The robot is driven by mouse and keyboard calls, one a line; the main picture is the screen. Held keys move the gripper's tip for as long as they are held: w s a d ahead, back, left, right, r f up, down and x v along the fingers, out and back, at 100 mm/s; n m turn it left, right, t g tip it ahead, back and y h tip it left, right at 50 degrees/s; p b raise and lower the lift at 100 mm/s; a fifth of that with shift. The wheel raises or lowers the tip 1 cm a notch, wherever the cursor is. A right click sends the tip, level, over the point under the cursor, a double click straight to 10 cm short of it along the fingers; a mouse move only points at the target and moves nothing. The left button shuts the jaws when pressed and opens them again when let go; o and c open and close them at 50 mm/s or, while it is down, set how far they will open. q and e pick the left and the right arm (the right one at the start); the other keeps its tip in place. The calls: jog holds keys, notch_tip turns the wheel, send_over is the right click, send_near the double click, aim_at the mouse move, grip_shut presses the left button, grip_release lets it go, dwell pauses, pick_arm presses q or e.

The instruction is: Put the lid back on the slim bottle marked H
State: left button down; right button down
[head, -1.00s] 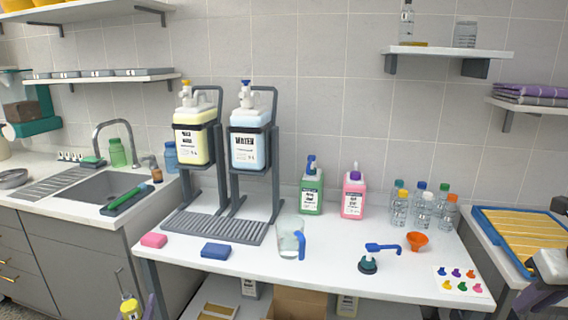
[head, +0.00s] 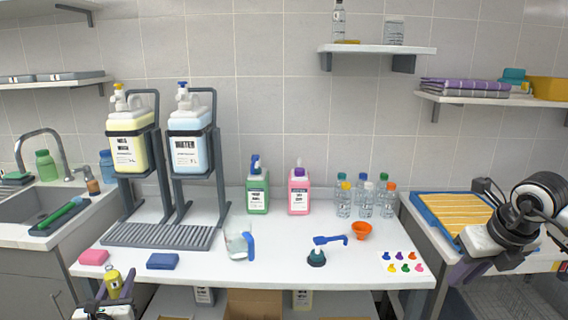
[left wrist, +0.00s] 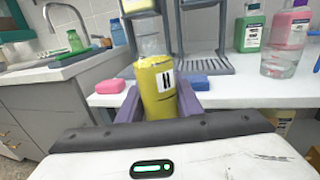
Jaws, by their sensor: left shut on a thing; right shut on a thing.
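My left gripper (head: 117,284) is shut on a slim bottle (head: 112,283) with yellow contents, in front of the bench's left front corner. In the left wrist view the bottle (left wrist: 158,92) stands nearly upright between the purple fingers. Its white label has a dark mark that looks like H. Its upper part is clear, and I see no lid on it. My right gripper (head: 462,273) is at the right, beyond the bench's right end, with purple fingers pointing down. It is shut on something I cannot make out. I cannot identify the bottle's lid.
The white bench (head: 290,266) holds a clear jug (head: 238,245), pink sponge (head: 93,257), blue sponge (head: 163,261), dark green pourer (head: 316,257), blue scoop (head: 331,239), orange funnel (head: 362,231) and a card with small coloured pieces (head: 403,262). Two dispensers stand at the back left. The bench's front middle is clear.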

pick_arm(q)
jog(key=shift+a+n+y, duration=1)
jog(key=shift+a+y, duration=0.5)
jog(key=shift+a, duration=0.95)
jog(key=s+d+m+h, duration=0.4)
jog(key=s+d+h, duration=0.2)
jog(key=s+d, duration=1.7)
pick_arm(e)
jog(key=s+a+f+n+g+y, duration=0.2)
jog(key=s+a+n+g+y, duration=0.4)
jog(key=a+n, duration=0.85)
pick_arm(q)
jog(key=s+d+r, duration=0.6)
jog(key=s+r, duration=0.5)
jog(key=r, duration=0.1)
jog(key=shift+r, duration=0.15)
pick_arm(e)
jog(key=s+f+n+g+h, duration=0.1)
jog(key=s+n+g+h, duration=0.2)
jog(key=s+n, duration=1)
jog(key=n+h, duration=0.3)
jog(key=n, duration=0.4)
jog(key=shift+s+a+f+n, duration=0.15)
jog(key=shift+a+f+n, duration=0.1)
jog(key=shift+a+n, duration=0.1)
